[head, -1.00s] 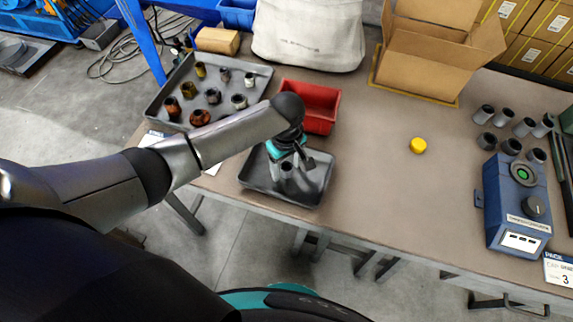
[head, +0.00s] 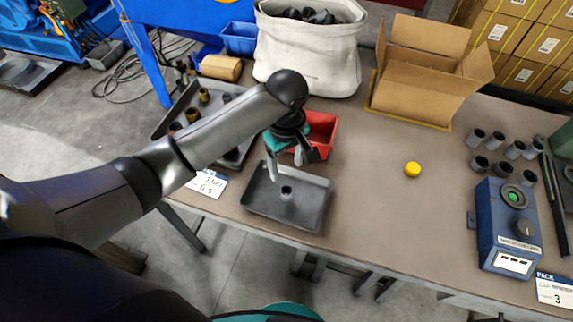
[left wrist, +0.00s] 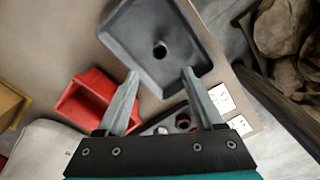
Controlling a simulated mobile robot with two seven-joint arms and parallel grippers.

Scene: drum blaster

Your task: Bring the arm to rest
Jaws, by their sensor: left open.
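My left gripper (head: 291,166) is open and empty, raised above the table between the small dark tray (head: 262,207) and the red bin (head: 320,133). In the left wrist view its two fingers (left wrist: 160,84) stand wide apart with nothing between them. A small dark cylindrical part (head: 287,192) stands upright in the small tray, apart from the fingers; it also shows in the left wrist view (left wrist: 160,49). My left arm reaches in from the left and hides part of the larger tray. My right gripper is not in view.
A larger tray (head: 163,127) with several parts stands at the left. A white sack (head: 308,55), an open cardboard box (head: 415,88) and a blue bin (head: 239,38) are at the back. A yellow cap (head: 412,169), several grey cups (head: 480,163) and a blue device (head: 507,227) stand at the right.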

